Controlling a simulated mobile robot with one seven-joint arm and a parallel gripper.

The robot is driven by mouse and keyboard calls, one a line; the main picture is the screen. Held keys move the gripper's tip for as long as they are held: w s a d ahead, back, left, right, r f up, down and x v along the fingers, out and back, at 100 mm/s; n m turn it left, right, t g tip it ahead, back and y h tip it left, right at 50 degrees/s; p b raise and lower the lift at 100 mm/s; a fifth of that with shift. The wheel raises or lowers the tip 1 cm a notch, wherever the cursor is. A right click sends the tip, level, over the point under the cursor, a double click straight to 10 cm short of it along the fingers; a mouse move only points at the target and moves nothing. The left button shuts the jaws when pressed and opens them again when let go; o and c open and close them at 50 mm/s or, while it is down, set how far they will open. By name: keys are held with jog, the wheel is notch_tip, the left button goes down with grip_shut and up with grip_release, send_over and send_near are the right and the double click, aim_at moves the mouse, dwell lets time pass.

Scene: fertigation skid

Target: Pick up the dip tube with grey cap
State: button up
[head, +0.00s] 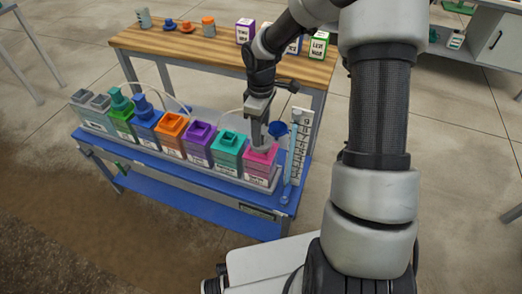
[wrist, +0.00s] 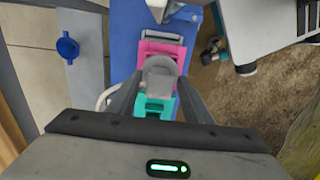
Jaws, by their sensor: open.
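The dip tube's grey cap (wrist: 160,74) shows in the wrist view as a light grey rounded piece with a small knob, over the pink tank (wrist: 158,50). The tube below it is hidden. My gripper (wrist: 161,80) is open, with one finger on each side of the cap; whether the fingers touch it I cannot tell. In the head view my gripper (head: 262,138) is low over the pink tank (head: 260,164) at the right end of the row, and the grey cap (head: 264,148) is partly hidden by it.
The teal tank (head: 228,148) stands beside the pink one, with several coloured tanks further left on the blue skid (head: 200,198). A blue funnel-like cap (head: 278,129) and a numbered scale (head: 300,135) stand close on the right. A wooden bench (head: 180,45) is behind.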

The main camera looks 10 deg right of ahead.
jog(key=shift+f, duration=0.15)
grip_shut()
